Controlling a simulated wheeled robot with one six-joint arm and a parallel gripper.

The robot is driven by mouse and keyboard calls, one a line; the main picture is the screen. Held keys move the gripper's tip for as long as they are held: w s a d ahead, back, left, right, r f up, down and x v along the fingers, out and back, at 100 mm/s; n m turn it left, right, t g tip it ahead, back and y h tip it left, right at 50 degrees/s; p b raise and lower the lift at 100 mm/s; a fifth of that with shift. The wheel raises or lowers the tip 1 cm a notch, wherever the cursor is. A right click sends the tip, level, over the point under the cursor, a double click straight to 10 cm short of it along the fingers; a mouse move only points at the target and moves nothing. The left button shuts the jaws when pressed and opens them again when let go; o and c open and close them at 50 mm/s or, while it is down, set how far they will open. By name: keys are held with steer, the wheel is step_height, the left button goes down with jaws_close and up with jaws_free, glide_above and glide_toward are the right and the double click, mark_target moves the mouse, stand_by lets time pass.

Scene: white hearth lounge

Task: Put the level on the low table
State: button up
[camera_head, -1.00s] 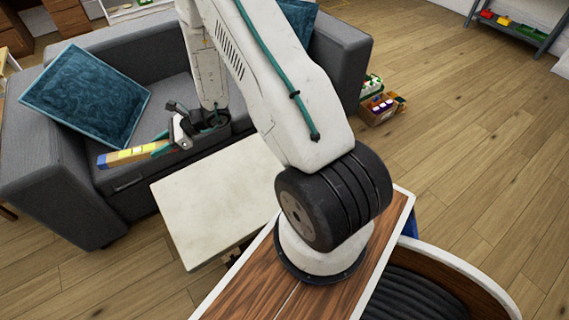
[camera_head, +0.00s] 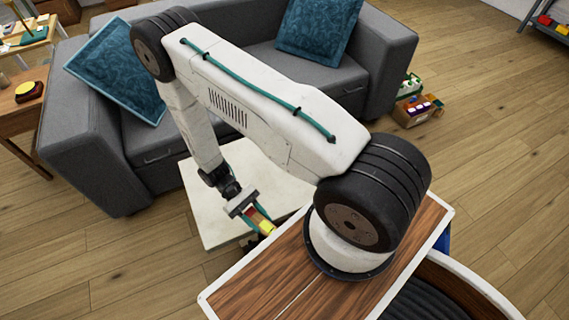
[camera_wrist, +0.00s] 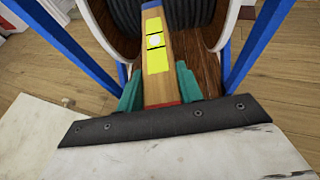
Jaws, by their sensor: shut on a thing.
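The level (camera_wrist: 157,60) is a wooden bar with yellow panels and a small round pale mark, held between the green finger pads of my gripper (camera_wrist: 160,88) in the wrist view. In the head view the level (camera_head: 266,226) points down and right from my gripper (camera_head: 251,212). My gripper is shut on it, above the front right part of the low table (camera_head: 206,205). The low table has a pale stone-like top, partly hidden by my arm. In the wrist view the table top (camera_wrist: 40,135) shows at the lower left. I cannot tell whether the level touches the table.
A grey sofa (camera_head: 95,178) with teal cushions (camera_head: 110,75) stands behind the table. A wooden side table (camera_head: 22,115) is at the left. A box of small items (camera_head: 415,108) sits on the floor right of the sofa. The left part of the low table top is bare.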

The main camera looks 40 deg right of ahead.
steer(key=w+d+f+n+t+h, duration=0.1)
steer(key=d+f+n+t+h, duration=0.1)
steer(key=n+t+h, duration=0.1)
steer(key=w+d+f+n+t+h, duration=0.2)
steer(key=f+n+t+h, duration=0.1)
steer(key=n+h, duration=0.1)
steer(key=w+d+f+n+t+h, duration=0.2)
steer(key=f+n+t+h, duration=0.1)
steer(key=n, duration=0.3)
steer(key=shift+f+h, duration=0.15)
steer(key=shift+h, duration=0.55)
steer(key=shift+w+f, duration=0.2)
steer(key=shift+w, duration=0.05)
glide_above(279, 183)
steer(key=shift+s+a+f+n+t, duration=0.1)
steer(key=shift+a+f+n+t, duration=0.2)
steer(key=shift+f, duration=0.45)
steer(key=shift+d+f, duration=0.25)
steer(key=shift+f, duration=1.5)
steer(key=o, duration=1.1)
